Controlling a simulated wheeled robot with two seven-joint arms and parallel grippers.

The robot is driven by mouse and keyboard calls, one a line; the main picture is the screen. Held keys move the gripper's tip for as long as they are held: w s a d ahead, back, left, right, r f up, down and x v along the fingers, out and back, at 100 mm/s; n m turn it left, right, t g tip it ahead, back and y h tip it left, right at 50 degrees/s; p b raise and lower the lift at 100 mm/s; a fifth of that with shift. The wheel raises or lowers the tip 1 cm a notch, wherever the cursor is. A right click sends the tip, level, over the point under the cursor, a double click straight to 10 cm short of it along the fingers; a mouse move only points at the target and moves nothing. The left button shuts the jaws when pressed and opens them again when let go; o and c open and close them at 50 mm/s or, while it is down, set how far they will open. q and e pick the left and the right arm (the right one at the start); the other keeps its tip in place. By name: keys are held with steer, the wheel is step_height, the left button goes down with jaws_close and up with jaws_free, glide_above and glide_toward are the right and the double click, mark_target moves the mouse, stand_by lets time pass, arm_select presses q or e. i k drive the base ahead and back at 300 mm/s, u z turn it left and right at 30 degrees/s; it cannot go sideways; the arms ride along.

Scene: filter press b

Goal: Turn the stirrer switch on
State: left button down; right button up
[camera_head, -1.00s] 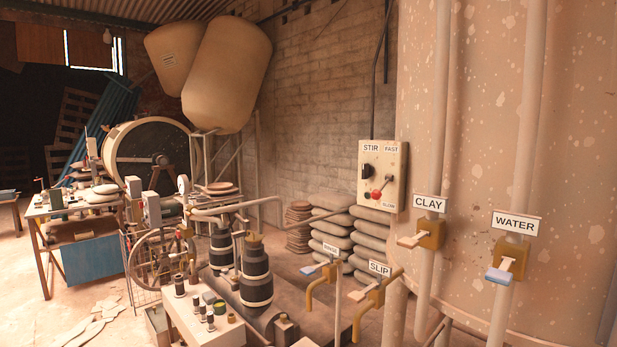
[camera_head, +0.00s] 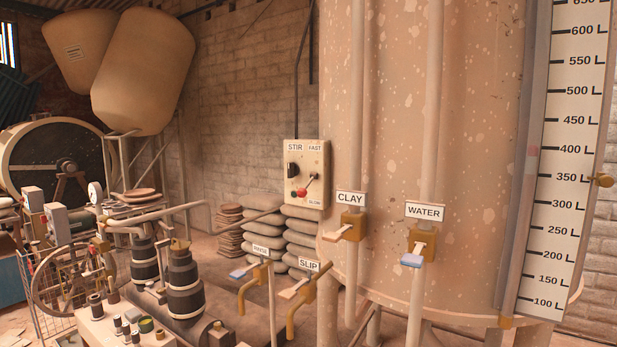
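The stirrer control box (camera_head: 307,172) is a cream panel labelled STIR, standing left of the big tank. On its left side is a black rotary switch (camera_head: 292,170); its exact setting is too small to tell. To the right is a lever with a red knob (camera_head: 302,193), low on a scale marked FAST at the top and SLOW at the bottom. Neither of my grippers is in view.
The large speckled tank (camera_head: 450,90) fills the right side, with a litre scale (camera_head: 567,150). Stacked sacks (camera_head: 262,240) lie behind; a cluttered bench (camera_head: 120,325) is lower left.

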mark_target(293, 170)
steer(key=u, duration=2.05)
steer(key=i, duration=1.6)
steer(key=z, duration=3.8)
